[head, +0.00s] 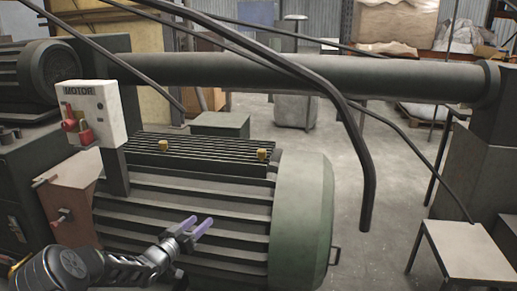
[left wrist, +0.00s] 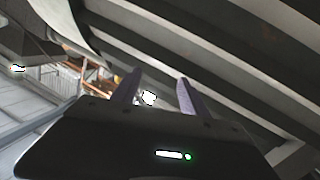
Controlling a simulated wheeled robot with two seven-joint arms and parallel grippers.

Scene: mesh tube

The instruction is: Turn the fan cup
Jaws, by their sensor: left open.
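The fan cup (head: 303,220) is the wide, rounded grey-green cover at the right end of the large finned motor (head: 205,205) in the head view. My left gripper (head: 199,228) is in front of the motor's ribbed side, to the left of the cup and apart from it. Its two purple fingers are open and empty, pointing up and to the right. The fingers (left wrist: 158,88) also show spread apart in the left wrist view. Dark and pale bands cross the upper right there; I cannot tell clearly which part they belong to. My right gripper is out of view.
A white MOTOR switch box (head: 91,112) with red knobs stands at the left. A thick horizontal pipe (head: 300,75) and a bent dark hose (head: 340,105) cross above the motor. A small table (head: 468,250) stands at right, with open floor (head: 375,220) beside the cup.

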